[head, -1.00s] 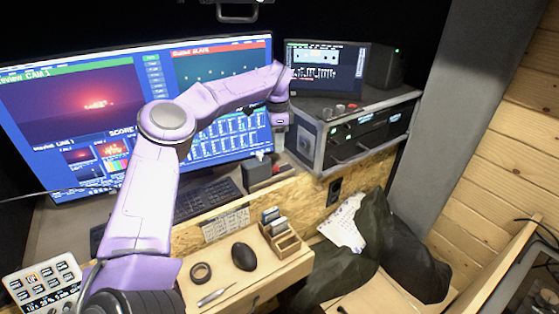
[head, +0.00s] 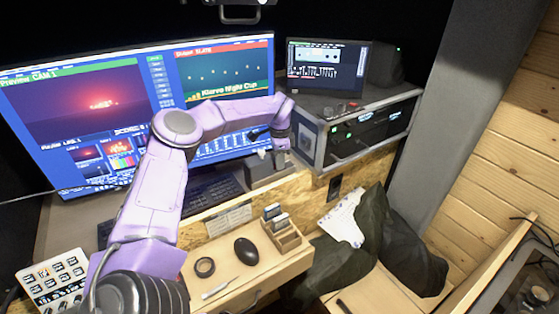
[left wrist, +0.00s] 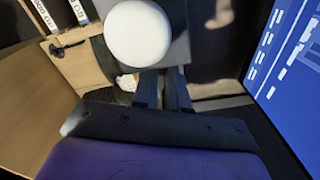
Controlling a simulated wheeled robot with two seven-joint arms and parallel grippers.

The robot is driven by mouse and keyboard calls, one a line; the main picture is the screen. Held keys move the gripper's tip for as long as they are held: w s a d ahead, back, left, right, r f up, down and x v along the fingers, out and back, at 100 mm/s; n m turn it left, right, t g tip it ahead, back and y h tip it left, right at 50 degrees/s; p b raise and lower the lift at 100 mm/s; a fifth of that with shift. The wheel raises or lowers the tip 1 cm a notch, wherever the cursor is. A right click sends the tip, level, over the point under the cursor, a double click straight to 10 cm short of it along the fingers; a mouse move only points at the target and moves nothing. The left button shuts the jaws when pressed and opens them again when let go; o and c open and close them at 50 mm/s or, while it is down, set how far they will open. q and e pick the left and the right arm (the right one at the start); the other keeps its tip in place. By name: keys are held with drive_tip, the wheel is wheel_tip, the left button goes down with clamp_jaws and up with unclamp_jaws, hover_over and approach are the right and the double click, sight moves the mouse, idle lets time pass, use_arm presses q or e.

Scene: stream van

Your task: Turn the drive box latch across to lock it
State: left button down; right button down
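My left gripper (head: 281,152) points down at the back of the desk, just in front of the big monitor. A small grey box (head: 268,172), which looks like the drive box, stands right below and beside it. In the left wrist view a round white knob-like piece (left wrist: 138,34) sits on a grey plate, beyond my two dark fingers (left wrist: 163,92). The fingers stand close together with a narrow gap. Their tips are hidden by the plate, so I cannot tell whether they touch or grip anything. I cannot make out the latch clearly. My right gripper is not in view.
The monitor (head: 90,110) is close behind my arm. A rack unit (head: 365,130) stands to the right. A keyboard (head: 212,195) lies left of the box. A shelf in front holds a mouse (head: 245,251), a tape roll (head: 204,267) and a wooden card holder (head: 284,237).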

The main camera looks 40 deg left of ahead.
use_arm(q)
drive_tip(key=shift+f+m+b, duration=0.15)
drive_tip(key=shift+m+b, duration=0.35)
drive_tip(key=shift+b, duration=0.1)
drive_tip(key=shift+s+d+m+b, duration=0.1)
drive_tip(key=shift+m+b, duration=0.9)
drive_tip(key=m+b, duration=0.1)
drive_tip(key=m, duration=0.1)
drive_tip(key=shift+s+d+m+b, duration=0.1)
drive_tip(key=shift+s+m+b, duration=0.05)
drive_tip(key=shift+m+b, duration=0.25)
drive_tip(key=shift+s+m, duration=0.1)
drive_tip(key=shift+m, duration=0.7)
drive_tip(key=shift+r+b, duration=0.2)
drive_tip(key=shift+b, duration=0.1)
drive_tip(key=c, duration=1.3)
unclamp_jaws()
drive_tip(key=shift+c, duration=0.2)
drive_tip(key=shift+o, duration=0.9)
drive_tip(key=shift+f, duration=0.15)
